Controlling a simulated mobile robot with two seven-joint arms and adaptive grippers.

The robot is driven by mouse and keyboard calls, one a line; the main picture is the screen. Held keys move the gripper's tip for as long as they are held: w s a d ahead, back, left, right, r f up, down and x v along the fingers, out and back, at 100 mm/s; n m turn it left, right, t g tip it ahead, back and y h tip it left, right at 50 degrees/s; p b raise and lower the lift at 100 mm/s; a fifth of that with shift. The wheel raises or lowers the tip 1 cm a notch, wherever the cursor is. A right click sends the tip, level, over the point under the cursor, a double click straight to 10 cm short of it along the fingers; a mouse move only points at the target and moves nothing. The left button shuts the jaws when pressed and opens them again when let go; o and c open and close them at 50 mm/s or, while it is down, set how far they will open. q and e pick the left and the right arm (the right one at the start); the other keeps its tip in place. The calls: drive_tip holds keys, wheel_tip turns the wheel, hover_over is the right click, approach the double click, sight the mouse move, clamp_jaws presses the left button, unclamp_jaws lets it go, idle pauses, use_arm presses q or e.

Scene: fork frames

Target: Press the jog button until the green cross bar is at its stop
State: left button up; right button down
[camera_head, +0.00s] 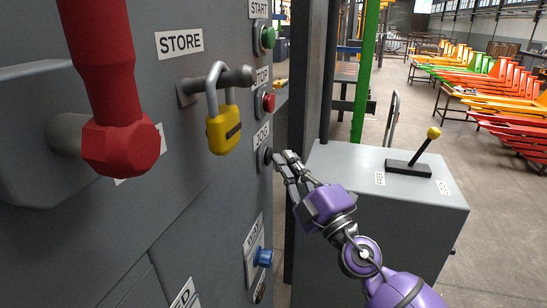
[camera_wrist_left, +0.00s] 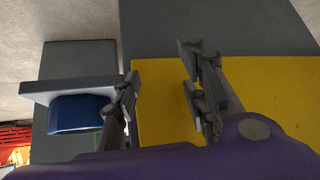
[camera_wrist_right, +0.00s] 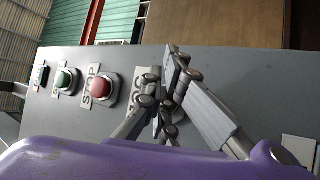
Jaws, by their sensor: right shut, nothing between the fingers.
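The jog button (camera_head: 265,157) is a dark round button on the grey panel, below the red stop button, by a JOG label. My right gripper (camera_head: 281,157) is shut and empty, its fingertips right at the jog button; I cannot tell whether they touch it. In the right wrist view, my right gripper (camera_wrist_right: 170,85) covers the button and part of its label. My left gripper (camera_wrist_left: 165,90) shows only in the left wrist view, its fingers apart and empty over a yellow surface. I cannot make out the green cross bar for certain; a green upright post (camera_head: 366,75) stands behind the panel.
A green start button (camera_head: 267,38) and red stop button (camera_head: 267,102) sit above the jog button, a blue button (camera_head: 263,257) below. A yellow padlock (camera_head: 223,132) and red handle (camera_head: 120,145) stick out at left. A grey console (camera_head: 400,220) with a yellow-knobbed lever (camera_head: 433,133) stands right.

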use_arm(q)
drive_tip(key=shift+s+f, duration=0.1)
drive_tip(key=shift+s, duration=0.3)
idle(0.3)
drive_tip(key=shift+w, duration=0.4)
drive_tip(key=shift+s, duration=0.4)
idle(0.6)
use_arm(e)
drive_tip(key=shift+d, duration=0.1)
use_arm(q)
drive_tip(key=shift+w+f, duration=0.2)
use_arm(e)
drive_tip(key=shift+s+d, duration=0.35)
drive_tip(key=shift+d, duration=0.4)
drive_tip(key=shift+d, duration=0.1)
